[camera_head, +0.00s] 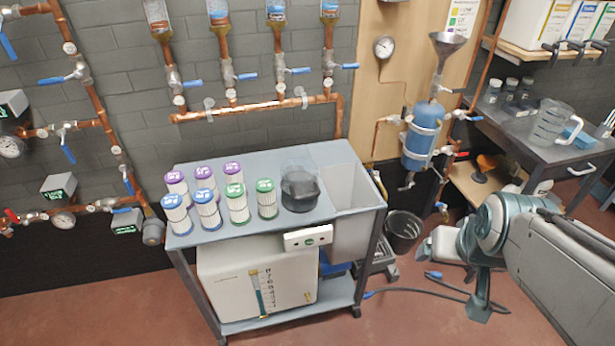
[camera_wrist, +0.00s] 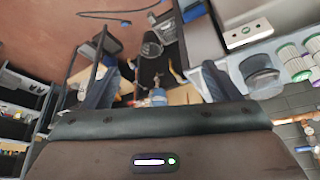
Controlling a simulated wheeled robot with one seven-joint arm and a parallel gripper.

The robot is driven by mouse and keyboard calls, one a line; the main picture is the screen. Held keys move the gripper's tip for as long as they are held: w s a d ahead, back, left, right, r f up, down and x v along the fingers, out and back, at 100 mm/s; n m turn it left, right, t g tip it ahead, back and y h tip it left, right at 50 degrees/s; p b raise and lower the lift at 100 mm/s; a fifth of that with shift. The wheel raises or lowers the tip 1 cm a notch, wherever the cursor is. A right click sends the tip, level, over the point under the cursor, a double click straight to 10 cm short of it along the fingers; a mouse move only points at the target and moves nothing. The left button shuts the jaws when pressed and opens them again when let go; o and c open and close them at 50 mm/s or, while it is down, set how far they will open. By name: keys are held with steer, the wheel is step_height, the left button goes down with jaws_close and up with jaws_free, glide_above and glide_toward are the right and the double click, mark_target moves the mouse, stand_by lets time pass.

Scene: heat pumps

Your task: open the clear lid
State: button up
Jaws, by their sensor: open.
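A dark, see-through round canister (camera_head: 300,192) stands on top of the grey cart, beside the filter cartridges. Its top looks like a smoky clear lid (camera_head: 299,174) and appears closed. In the wrist view the canister (camera_wrist: 259,72) is at the right, beyond one finger. My gripper (camera_head: 458,278) is at the right of the head view, in the air, well to the right of the cart. It also shows in the wrist view (camera_wrist: 160,88), with its two fingers wide apart and nothing between them. It touches neither the canister nor the lid.
The grey cart (camera_head: 240,237) carries several filter cartridges (camera_head: 208,210) left of the canister and an open bin (camera_head: 352,188) to its right. A black bucket (camera_head: 403,232) and a cable lie on the floor between cart and gripper. A blue tank (camera_head: 420,138) and copper pipes line the wall.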

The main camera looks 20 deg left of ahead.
steer(key=w+a+f+n+t+y+b, duration=0.1)
steer(key=w+a+f+t+b, duration=0.15)
steer(key=w+a+f, duration=0.3)
steer(key=n+t+y+b, duration=0.5)
steer(key=t+y+b, duration=0.3)
steer(key=b, duration=0.3)
glide_toward(300, 178)
steer(key=s+d+f, duration=0.3)
steer(key=s+d, duration=0.1)
steer(key=p+x, duration=0.2)
steer(key=x, duration=1.1)
steer(key=shift+s+a+f, duration=0.1)
steer(key=shift+s, duration=0.05)
